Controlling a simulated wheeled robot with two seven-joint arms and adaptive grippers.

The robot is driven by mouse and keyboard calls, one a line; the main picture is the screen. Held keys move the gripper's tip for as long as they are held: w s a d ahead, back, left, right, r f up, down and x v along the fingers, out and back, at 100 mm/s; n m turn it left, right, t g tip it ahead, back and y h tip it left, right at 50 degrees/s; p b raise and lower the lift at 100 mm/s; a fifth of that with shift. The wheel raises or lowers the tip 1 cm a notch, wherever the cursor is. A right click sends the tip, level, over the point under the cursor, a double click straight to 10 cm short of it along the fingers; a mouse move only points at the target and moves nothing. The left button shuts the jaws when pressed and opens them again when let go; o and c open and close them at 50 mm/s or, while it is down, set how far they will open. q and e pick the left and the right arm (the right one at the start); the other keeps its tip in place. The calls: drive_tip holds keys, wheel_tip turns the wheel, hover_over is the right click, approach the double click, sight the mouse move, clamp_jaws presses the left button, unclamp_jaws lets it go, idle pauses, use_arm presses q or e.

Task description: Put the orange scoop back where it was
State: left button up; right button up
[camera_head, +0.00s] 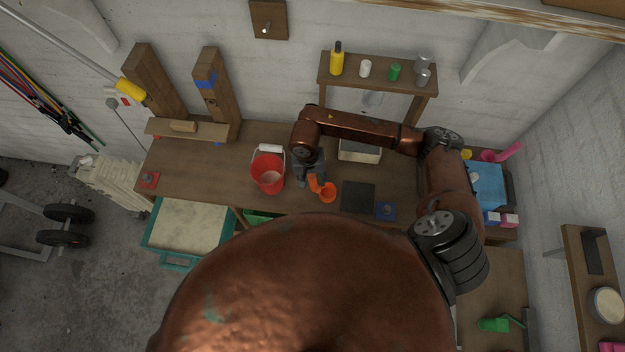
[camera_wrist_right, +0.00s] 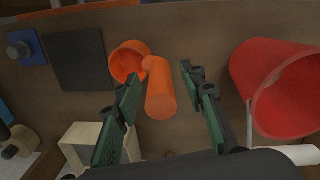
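The orange scoop (camera_head: 328,192) is at the workbench's front part, between a red bucket (camera_head: 268,174) and a dark square mat (camera_head: 358,197). In the right wrist view, the scoop's round cup (camera_wrist_right: 127,62) and thick handle (camera_wrist_right: 161,90) show clearly. My right gripper (camera_head: 313,180) is over the handle end. In the wrist view, the right gripper (camera_wrist_right: 160,78) is open, its two green-padded fingers on either side of the handle with gaps visible. The scoop seems to rest on the bench. My left gripper is not in view.
A blue plate with a knob (camera_head: 386,211) lies past the mat. A pale box (camera_head: 360,151) and a small shelf with bottles (camera_head: 378,75) are behind.

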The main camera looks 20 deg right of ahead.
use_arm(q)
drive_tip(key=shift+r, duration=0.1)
use_arm(e)
drive_tip(key=shift+r, duration=0.3)
drive_tip(key=r+b, duration=0.1)
drive_tip(key=r, duration=0.2)
drive_tip(key=r+b, duration=0.1)
drive_tip(key=r, duration=0.3)
drive_tip(key=a+r+b, duration=0.1)
drive_tip(key=r, duration=0.2)
drive_tip(key=shift+w+r, duration=0.2)
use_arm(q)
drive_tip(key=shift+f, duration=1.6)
use_arm(e)
drive_tip(key=shift+r, duration=0.6)
drive_tip(key=shift+c, duration=0.2)
